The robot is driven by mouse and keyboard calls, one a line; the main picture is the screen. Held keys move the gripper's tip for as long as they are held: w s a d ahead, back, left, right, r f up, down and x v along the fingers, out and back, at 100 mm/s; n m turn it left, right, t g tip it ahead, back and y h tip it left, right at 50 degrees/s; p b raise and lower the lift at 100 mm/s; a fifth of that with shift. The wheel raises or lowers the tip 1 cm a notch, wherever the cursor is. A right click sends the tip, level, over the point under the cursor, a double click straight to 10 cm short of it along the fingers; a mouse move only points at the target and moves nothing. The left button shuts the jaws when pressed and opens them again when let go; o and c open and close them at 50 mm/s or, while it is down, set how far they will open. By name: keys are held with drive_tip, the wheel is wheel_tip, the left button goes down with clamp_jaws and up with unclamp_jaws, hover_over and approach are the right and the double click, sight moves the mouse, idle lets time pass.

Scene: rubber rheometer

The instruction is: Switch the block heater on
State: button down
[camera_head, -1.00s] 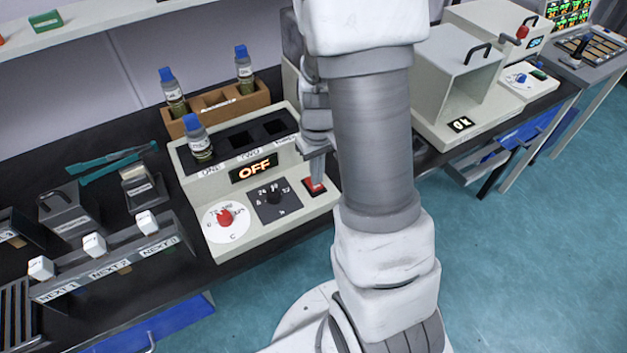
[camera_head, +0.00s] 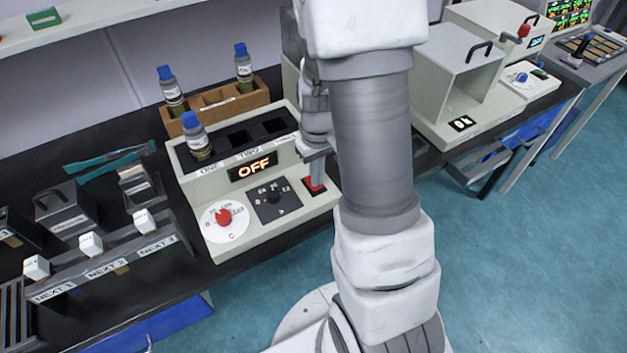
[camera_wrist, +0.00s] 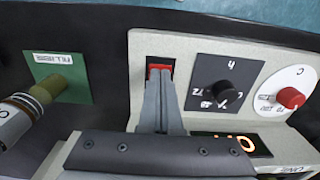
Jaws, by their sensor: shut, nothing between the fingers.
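The block heater (camera_head: 212,179) is a pale box on the bench with a sloped front panel, and its display (camera_head: 254,167) reads OFF. A red switch (camera_head: 314,185) sits at the right of that panel; it also shows in the wrist view (camera_wrist: 159,67), partly hidden by my fingertips. My gripper (camera_head: 317,172) is shut and empty, pointing down at the switch. In the wrist view my gripper (camera_wrist: 160,80) has its tips at the switch's edge; I cannot tell whether they touch it. A vial with a blue cap (camera_head: 198,140) stands in the heater's left well; the other two wells look empty.
A red knob (camera_head: 224,217) and a black dial (camera_head: 274,197) sit left of the switch. A wooden rack (camera_head: 221,104) with two vials stands behind the heater. In the wrist view a green plate (camera_wrist: 62,78) lies beside the heater.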

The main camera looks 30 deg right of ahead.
drive_tip(key=shift+f, duration=0.3)
drive_tip(key=shift+r+p, duration=2.55)
drive_tip(key=shift+r, duration=1.05)
drive_tip(key=s+a+r+t, duration=0.1)
drive_tip(key=a+r, duration=0.2)
drive_tip(key=r, duration=0.4)
drive_tip(key=s+a+r+t, duration=0.2)
drive_tip(key=a+r, duration=0.1)
drive_tip(key=r, duration=0.3)
drive_tip(key=s+a+r+t, duration=0.2)
drive_tip(key=s+a+r, duration=0.2)
drive_tip(key=s+r, duration=0.5)
drive_tip(key=shift+s+a+r+t, duration=0.2)
drive_tip(key=shift+a+r+t, duration=0.1)
